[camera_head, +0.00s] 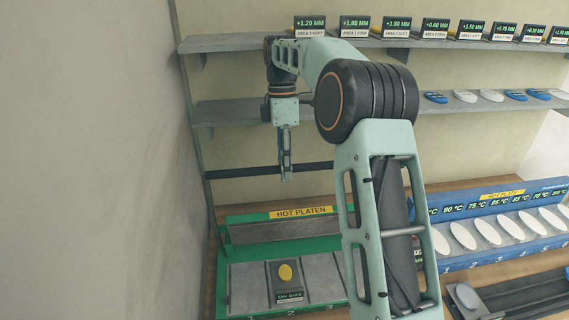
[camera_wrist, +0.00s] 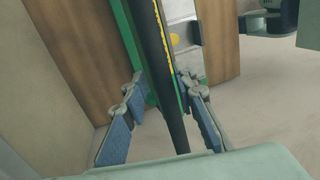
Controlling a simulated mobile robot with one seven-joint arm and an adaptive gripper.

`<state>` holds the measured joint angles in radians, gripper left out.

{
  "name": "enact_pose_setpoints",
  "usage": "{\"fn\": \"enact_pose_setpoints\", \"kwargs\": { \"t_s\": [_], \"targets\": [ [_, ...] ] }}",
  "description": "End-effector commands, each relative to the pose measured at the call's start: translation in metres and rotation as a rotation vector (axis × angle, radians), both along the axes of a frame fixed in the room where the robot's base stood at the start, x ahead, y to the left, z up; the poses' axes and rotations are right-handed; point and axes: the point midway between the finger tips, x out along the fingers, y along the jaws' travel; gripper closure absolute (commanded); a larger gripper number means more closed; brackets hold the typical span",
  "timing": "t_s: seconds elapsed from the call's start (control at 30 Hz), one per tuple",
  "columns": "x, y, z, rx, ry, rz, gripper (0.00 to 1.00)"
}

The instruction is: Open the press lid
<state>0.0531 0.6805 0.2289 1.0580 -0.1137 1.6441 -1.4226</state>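The press has a green frame (camera_head: 225,262) and stands on the bench at lower centre, under a yellow HOT PLATEN sign (camera_head: 303,212). Below the sign is a grey slab (camera_head: 262,233); in front lies a grey bed (camera_head: 247,283) with a yellow oval pad (camera_head: 285,273). A long dark bar (camera_head: 240,173) runs level above the press; I cannot tell how it joins the lid. My gripper (camera_head: 286,178) points down at the bar. In the wrist view its fingers (camera_wrist: 160,88) are spread, and the bar (camera_wrist: 157,50) passes between them in the picture; no grip on it shows.
A blue rack (camera_head: 480,262) with white ovals stands right of the press. Shelves with displays (camera_head: 355,25) and insole pieces (camera_head: 490,96) line the back wall. A grey wall (camera_head: 90,160) is close on the left. My arm hides the press's right side.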

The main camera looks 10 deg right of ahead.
Motion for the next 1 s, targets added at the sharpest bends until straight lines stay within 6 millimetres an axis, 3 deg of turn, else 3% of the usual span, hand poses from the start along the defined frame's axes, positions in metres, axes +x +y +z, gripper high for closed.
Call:
{"fn": "enact_pose_setpoints", "kwargs": {
  "t_s": [0.43, 0.8, 1.0],
  "targets": [
    [0.003, 0.001, 0.013, 0.002, -0.010, 0.001, 0.67],
    [0.013, 0.001, 0.058, 0.002, -0.010, 0.001, 0.67],
    [0.015, 0.001, 0.073, 0.001, -0.009, 0.001, 0.67]
  ]
}}
